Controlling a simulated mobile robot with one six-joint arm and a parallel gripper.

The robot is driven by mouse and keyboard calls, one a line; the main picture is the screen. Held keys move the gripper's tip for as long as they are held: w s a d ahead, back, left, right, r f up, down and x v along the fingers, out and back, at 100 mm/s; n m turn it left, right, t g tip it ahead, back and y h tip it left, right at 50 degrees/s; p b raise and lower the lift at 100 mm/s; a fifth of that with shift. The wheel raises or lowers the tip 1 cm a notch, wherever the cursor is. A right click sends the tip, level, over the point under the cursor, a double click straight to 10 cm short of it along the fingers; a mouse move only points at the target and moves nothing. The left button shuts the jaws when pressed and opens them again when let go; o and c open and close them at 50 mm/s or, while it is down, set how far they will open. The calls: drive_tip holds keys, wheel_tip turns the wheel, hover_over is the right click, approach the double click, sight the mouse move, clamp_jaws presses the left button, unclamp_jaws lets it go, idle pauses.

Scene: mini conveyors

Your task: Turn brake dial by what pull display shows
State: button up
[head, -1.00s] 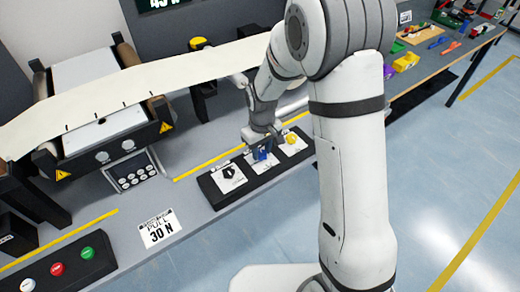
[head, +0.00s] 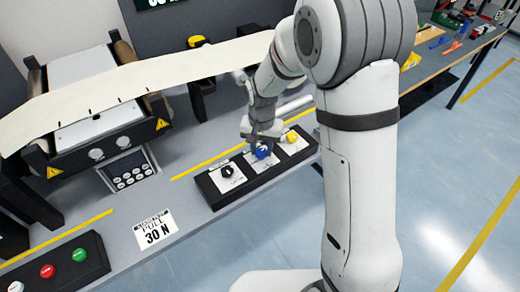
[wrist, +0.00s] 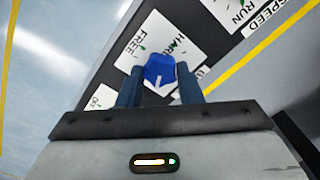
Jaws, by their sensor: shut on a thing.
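The blue dial (head: 263,151) stands on the middle white plate of a black panel (head: 225,201). In the wrist view the blue dial (wrist: 160,72) has a white pointer mark, and its plate (wrist: 178,22) reads FREE and HARD. My gripper (head: 262,143) is down at the blue dial, with one finger on each side of it, shut on it; the fingers also show in the wrist view (wrist: 160,88). A white card (head: 156,230) on the bench reads PULL 30 N. The dark display (head: 160,3) at the top is cut off; its green digits are not readable.
A black dial (head: 227,171) sits left of the blue one and a yellow dial (head: 292,137) right of it, both close by. A pale web (head: 130,78) runs over rollers behind. Red (head: 48,271) and green (head: 79,255) buttons are at the front left.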

sight(261, 152)
drive_tip(key=shift+s+f+m, duration=0.1)
drive_tip(key=shift+m, duration=0.8)
drive_tip(key=o, duration=1)
drive_tip(key=shift+c, duration=0.2)
wheel_tip(261, 152, up, 8)
drive_tip(key=shift+b, duration=0.35)
